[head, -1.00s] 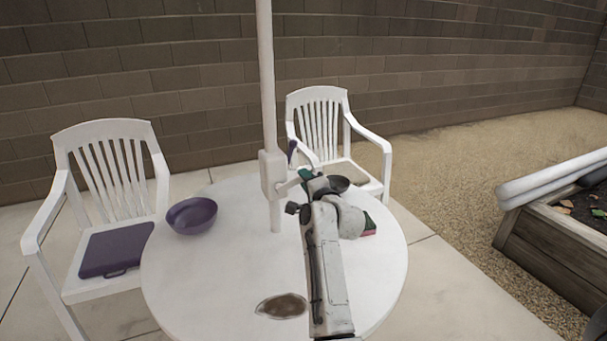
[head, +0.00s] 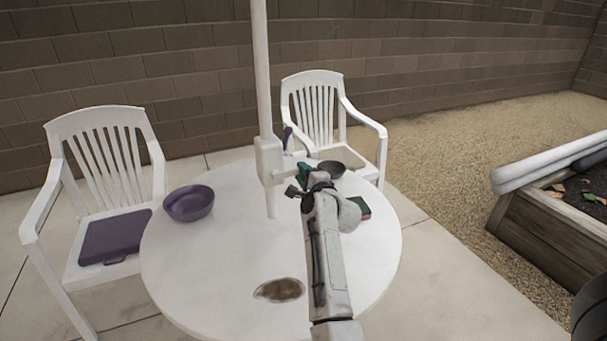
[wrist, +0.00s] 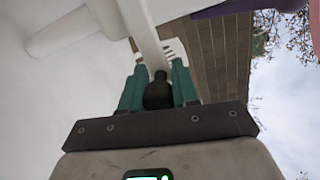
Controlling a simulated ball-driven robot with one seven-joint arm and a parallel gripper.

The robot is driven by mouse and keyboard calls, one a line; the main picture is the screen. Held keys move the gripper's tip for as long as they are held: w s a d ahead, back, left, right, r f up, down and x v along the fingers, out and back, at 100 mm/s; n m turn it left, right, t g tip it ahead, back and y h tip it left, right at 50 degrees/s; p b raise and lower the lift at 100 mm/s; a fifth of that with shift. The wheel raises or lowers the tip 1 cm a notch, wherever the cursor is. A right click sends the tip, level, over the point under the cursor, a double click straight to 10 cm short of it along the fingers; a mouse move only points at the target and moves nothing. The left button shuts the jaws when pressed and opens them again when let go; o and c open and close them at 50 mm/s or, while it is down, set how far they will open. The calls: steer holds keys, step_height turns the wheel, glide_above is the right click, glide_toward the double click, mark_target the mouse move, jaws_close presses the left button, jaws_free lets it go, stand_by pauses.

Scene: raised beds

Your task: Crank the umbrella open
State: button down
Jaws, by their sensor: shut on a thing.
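The white umbrella pole (head: 261,70) rises through the round white table (head: 215,270). A white crank housing (head: 268,160) sits on the pole, with a short crank arm (head: 283,178) reaching right toward my gripper. In the wrist view, my gripper (wrist: 158,88) has its two teal fingers shut on a dark crank knob (wrist: 158,93) at the end of the white crank arm (wrist: 145,35). My wrist and arm partly hide the crank in the head view. The canopy is out of the head view. A purple surface shows at the top of the wrist view; I cannot tell what it is.
White chairs stand left (head: 110,160) and behind (head: 318,105). A wooden raised bed (head: 545,235) is at right.

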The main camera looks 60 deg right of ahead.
steer(key=shift+f, duration=0.15)
steer(key=c, duration=0.8)
jaws_free()
steer(key=shift+c, duration=0.2)
steer(key=v, duration=1)
steer(key=shift+s+a, duration=0.25)
